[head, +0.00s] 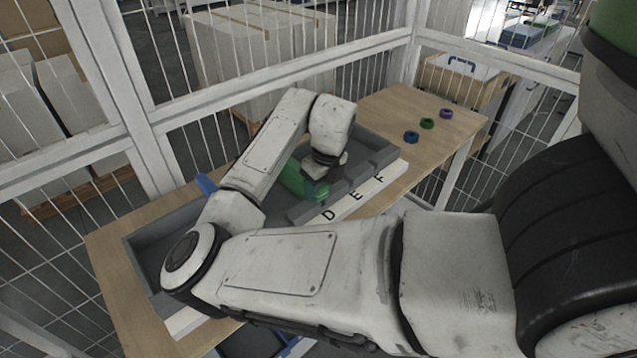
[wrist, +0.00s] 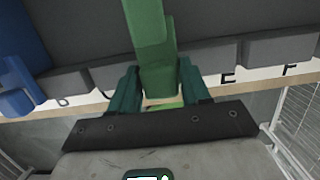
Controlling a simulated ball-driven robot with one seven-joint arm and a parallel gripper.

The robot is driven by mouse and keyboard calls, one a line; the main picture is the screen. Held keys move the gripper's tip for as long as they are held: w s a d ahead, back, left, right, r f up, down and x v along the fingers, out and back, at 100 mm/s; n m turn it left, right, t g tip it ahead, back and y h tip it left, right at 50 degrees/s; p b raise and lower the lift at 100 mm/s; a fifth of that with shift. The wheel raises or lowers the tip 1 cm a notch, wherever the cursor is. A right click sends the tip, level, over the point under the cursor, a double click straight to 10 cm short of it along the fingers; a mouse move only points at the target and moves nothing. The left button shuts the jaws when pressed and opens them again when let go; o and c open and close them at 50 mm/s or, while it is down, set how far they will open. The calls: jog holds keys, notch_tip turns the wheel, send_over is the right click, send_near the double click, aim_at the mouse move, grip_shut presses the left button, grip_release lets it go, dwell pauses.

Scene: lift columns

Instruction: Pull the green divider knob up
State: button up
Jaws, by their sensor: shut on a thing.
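The green divider (head: 298,178) stands in the grey tray near the slot lettered D, partly hidden behind my wrist in the head view. In the wrist view the green divider (wrist: 146,20) runs from the top centre down to its green knob (wrist: 159,75). My gripper (wrist: 158,78) has one dark green finger on each side of the knob and is shut on it. In the head view my gripper (head: 317,187) is low over the tray's front edge, and its fingertips are hard to make out.
The grey tray (head: 140,250) lies on a wooden table (head: 395,103). A blue divider (wrist: 22,40) with a blue knob (wrist: 18,88) stands to the left. Blue (head: 411,137), green (head: 427,123) and purple (head: 446,113) rings lie at the table's far right. A mesh fence (head: 270,80) stands behind.

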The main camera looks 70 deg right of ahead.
jog(key=shift+r, duration=0.2)
jog(key=shift+r+p, duration=0.6)
jog(key=shift+r, duration=0.2)
jog(key=shift+c, duration=0.9)
jog(key=shift+r+p, duration=0.15)
jog(key=shift+p, duration=0.15)
jog(key=shift+o, duration=0.2)
jog(key=shift+r, duration=0.3)
jog(key=o, duration=0.8)
jog(key=shift+o, duration=0.2)
